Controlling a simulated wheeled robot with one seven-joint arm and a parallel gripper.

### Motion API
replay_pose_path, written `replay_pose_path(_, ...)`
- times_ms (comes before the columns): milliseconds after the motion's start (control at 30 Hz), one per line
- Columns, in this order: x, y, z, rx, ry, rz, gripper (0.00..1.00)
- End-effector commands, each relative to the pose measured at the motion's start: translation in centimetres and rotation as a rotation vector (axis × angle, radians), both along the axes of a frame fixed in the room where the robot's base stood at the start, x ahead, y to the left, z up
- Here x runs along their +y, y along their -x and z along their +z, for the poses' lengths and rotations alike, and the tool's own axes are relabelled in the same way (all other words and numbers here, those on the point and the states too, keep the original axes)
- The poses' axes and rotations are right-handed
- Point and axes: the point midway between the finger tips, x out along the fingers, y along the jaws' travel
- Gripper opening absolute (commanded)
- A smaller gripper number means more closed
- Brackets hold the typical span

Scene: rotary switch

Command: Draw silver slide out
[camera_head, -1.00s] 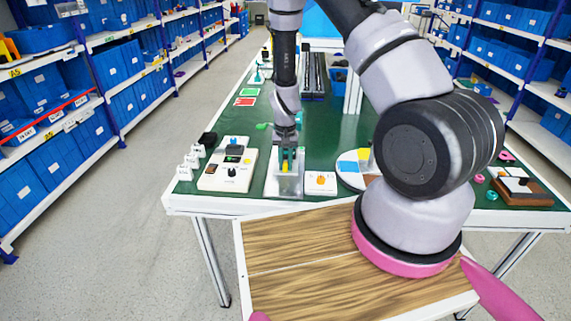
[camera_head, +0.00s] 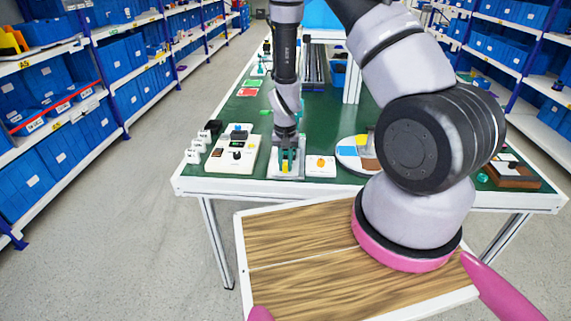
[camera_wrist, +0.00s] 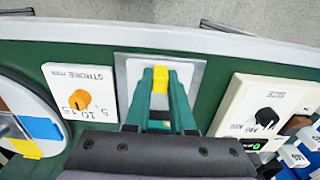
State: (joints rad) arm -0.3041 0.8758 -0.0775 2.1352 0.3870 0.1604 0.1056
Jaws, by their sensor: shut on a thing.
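The silver slide (camera_wrist: 191,70) is a grey metallic piece with a yellow grip (camera_wrist: 160,76), on a pale base plate near the table's front edge. It also shows in the head view (camera_head: 296,172), partly hidden by my gripper. My gripper (camera_wrist: 159,82) points down over it with green fingers, shut on the yellow grip. In the head view my gripper (camera_head: 286,160) is at the same spot. The fingers hide much of the slide, and I cannot tell how far out it is.
A knob box marked STROKE (camera_wrist: 96,105) sits close on one side. A white control panel with a black knob (camera_head: 236,155) stands on the other. A round coloured disc (camera_head: 350,163) is farther right. The table's front edge (camera_head: 330,188) is near; floor lies beyond.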

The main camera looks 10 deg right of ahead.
Motion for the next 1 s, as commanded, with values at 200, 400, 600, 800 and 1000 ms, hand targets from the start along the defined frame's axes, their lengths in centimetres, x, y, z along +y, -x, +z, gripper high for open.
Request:
replay_pose_path(200, 0.1, 0.5, -0.1, 0.011, -0.002, 0.0, 0.0)
replay_pose_path(400, 0.1, 0.4, -0.1, 0.01, -0.001, 0.0, 0.53)
replay_pose_path(600, 0.1, 0.3, 0.0, 0.007, -0.001, 0.0, 0.53)
replay_pose_path(800, 0.2, 0.2, 2.0, 0.004, -0.001, 0.002, 0.53)
replay_pose_path(1000, 0.2, 0.2, 6.2, 0.003, -0.002, 0.002, 0.53)
